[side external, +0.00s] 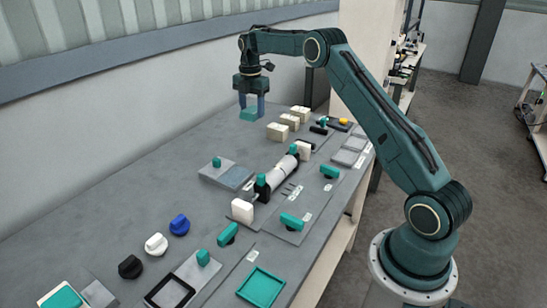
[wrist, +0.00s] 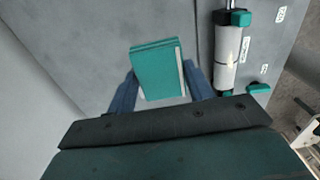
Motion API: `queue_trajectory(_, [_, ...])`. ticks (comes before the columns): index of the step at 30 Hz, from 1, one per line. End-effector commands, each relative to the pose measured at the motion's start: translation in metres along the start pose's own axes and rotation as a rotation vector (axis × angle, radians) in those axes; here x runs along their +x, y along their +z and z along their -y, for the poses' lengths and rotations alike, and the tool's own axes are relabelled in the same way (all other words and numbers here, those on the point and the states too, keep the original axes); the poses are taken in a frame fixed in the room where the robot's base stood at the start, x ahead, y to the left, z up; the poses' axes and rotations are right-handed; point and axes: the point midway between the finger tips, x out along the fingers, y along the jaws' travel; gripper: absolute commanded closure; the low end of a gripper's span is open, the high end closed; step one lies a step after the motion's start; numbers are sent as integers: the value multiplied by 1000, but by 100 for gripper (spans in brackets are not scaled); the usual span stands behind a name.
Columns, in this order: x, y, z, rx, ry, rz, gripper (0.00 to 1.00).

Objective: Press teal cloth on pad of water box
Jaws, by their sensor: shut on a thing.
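My gripper (side external: 250,108) is shut on a teal cloth (side external: 249,114) and holds it above the far part of the bench. In the wrist view the cloth (wrist: 158,68) is a folded teal block with a pale strip along its right edge, between the two blue fingers of my gripper (wrist: 161,92). I cannot tell for sure which thing is the water box. A grey plate (side external: 216,168) with a teal knob and a blue-grey pad (side external: 236,177) lies on the bench, nearer the camera than the gripper. The cloth is apart from it.
A white roller (side external: 280,174) with dark and teal ends lies mid-bench. Cream blocks (side external: 277,131) stand at the back. Blue (side external: 180,224), white (side external: 156,244) and black (side external: 130,267) knobs and a teal frame (side external: 261,287) are in front.

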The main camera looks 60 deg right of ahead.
Motion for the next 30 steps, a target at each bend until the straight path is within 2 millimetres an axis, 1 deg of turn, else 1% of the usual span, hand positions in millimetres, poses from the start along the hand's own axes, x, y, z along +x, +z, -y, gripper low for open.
queue_trajectory(1, [7,-9,-1,-4,-4,-2,66])
queue_trajectory(6, [33,-41,-3,-4,-4,-1,66])
queue_trajectory(12, [65,-81,1,-4,-4,-1,66])
queue_trajectory(18, [87,-111,8,-2,-1,0,66])
queue_trajectory(21, [94,-120,11,-1,0,0,66])
queue_trajectory(24, [97,-124,13,-1,0,0,66])
queue_trajectory(30, [99,-126,13,0,1,0,66])
